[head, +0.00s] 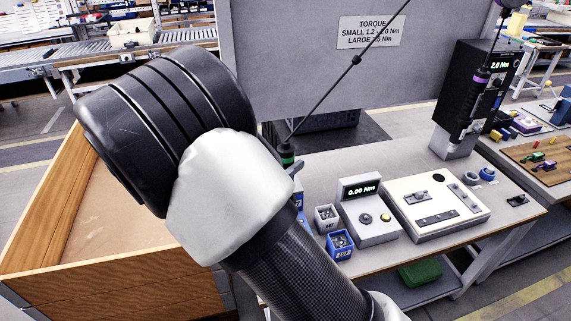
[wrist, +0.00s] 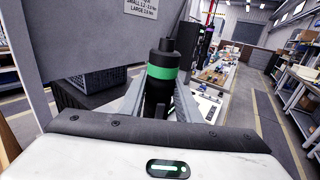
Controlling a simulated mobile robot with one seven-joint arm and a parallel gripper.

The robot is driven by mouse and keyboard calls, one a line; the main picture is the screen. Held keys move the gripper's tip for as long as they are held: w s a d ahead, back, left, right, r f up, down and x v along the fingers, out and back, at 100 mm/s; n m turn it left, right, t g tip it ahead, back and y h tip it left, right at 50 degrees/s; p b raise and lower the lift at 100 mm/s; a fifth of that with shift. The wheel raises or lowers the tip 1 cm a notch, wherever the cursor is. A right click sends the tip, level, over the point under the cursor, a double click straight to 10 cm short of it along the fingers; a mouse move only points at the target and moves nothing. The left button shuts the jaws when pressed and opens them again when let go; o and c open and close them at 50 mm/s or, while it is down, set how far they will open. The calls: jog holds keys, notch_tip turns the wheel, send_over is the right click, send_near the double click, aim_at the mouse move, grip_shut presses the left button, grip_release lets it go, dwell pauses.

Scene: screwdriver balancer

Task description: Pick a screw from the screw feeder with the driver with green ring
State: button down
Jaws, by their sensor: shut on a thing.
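The driver with the green ring (wrist: 161,73) stands upright between the fingers of my gripper (wrist: 160,98) in the wrist view. My gripper is shut on it. In the head view only the driver's top and green ring (head: 287,155) show beside my arm, with a black cable running up to the right. Its lower end and bit are hidden. No device is labelled as the screw feeder. A cream box with dark slots and fittings (head: 436,207) lies on the bench to the right of the driver, apart from it; I cannot tell whether it is the feeder.
A grey unit reading 0.00 Nm (head: 368,213) and small screw bins (head: 340,245) stand on the bench. A purple-ringed driver (head: 478,88) hangs by a black unit reading 2.0 Nm (head: 464,100). A grey panel (head: 300,70) rises behind. A wooden crate (head: 110,280) stands left.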

jog(key=shift+f+b, duration=0.3)
jog(key=shift+f, duration=0.5)
jog(key=shift+f+b, duration=0.3)
jog(key=shift+b, duration=0.05)
dwell(0.6)
jog(key=shift+a, duration=0.1)
